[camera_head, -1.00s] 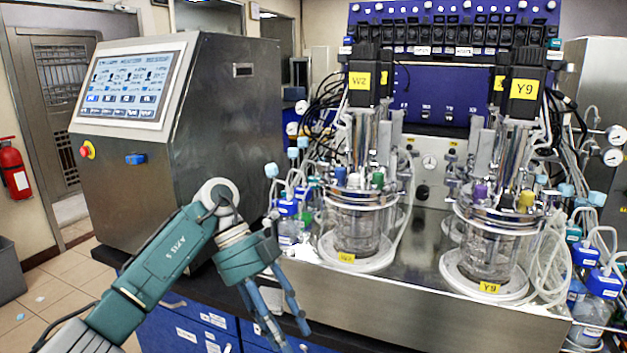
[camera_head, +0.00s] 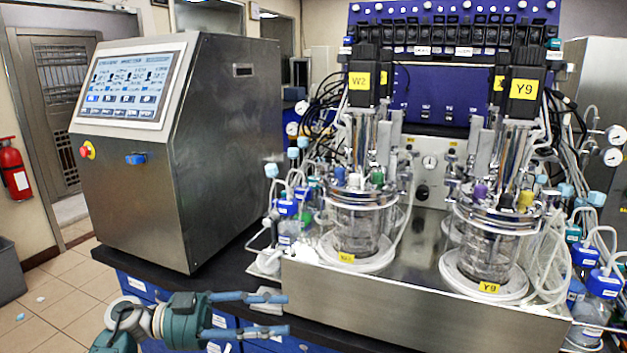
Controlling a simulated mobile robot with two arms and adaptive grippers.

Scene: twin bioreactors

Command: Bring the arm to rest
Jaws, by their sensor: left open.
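My left gripper (camera_head: 278,314) is low in the head view, in front of the blue drawers below the bench edge. Its two blue fingers point right and are spread apart, with nothing between them. The teal wrist (camera_head: 185,322) and a short piece of the arm show at the lower left; the rest of the arm is outside the picture. The gripper appears apart from the bench and the bioreactors. My right gripper is not in view.
Bioreactor W2 (camera_head: 358,222) and bioreactor Y9 (camera_head: 487,250) stand on a steel base (camera_head: 400,306). A steel control cabinet (camera_head: 215,150) with a screen stands left on the dark bench (camera_head: 225,270).

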